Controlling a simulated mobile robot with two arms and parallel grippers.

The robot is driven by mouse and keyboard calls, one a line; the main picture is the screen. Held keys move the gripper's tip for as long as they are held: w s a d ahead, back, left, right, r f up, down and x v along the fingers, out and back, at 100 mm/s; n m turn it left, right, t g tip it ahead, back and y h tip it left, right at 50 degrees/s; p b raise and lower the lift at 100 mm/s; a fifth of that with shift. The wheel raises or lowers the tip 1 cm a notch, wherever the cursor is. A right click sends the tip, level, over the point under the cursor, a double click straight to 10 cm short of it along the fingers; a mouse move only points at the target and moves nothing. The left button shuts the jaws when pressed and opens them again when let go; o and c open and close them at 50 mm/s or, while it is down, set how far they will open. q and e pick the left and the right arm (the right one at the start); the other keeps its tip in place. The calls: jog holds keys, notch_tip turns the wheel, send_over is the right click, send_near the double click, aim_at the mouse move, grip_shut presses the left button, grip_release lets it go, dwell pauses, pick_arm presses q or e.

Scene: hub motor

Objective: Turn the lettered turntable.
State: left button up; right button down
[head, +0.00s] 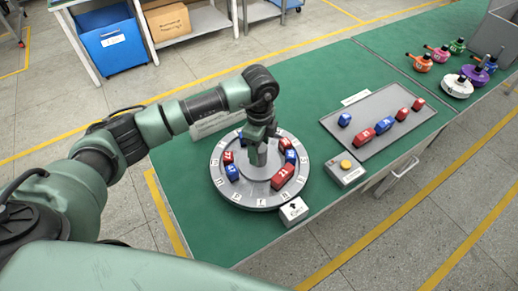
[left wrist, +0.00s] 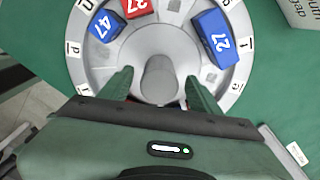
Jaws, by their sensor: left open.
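The lettered turntable (head: 234,196) is a round grey disc with white letter tiles around its rim, near the left end of the green table. Red blocks (head: 283,176) and blue blocks (head: 232,173) with white numbers sit on it. My left gripper (head: 258,155) points down over its middle. In the left wrist view my left gripper (left wrist: 160,92) is open, one finger on each side of the grey central knob (left wrist: 159,75), with gaps visible. I cannot tell how deep the fingers reach. A white pointer block (head: 294,210) stands at the turntable's front edge. My right gripper is not in view.
A grey tray (head: 385,138) with red and blue blocks lies to the right. A box with a yellow button (head: 345,167) stands between tray and turntable. A sign (head: 215,123) stands behind the turntable. Colourful round parts (head: 456,86) and a grey bin (head: 495,32) are at the far right.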

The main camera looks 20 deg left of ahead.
pick_arm(q)
notch_tip(320, 180, up, 7)
jog(key=shift+f+b, duration=0.15)
jog(key=shift+b, duration=0.6)
jog(key=shift+a, duration=0.1)
dwell(0.3)
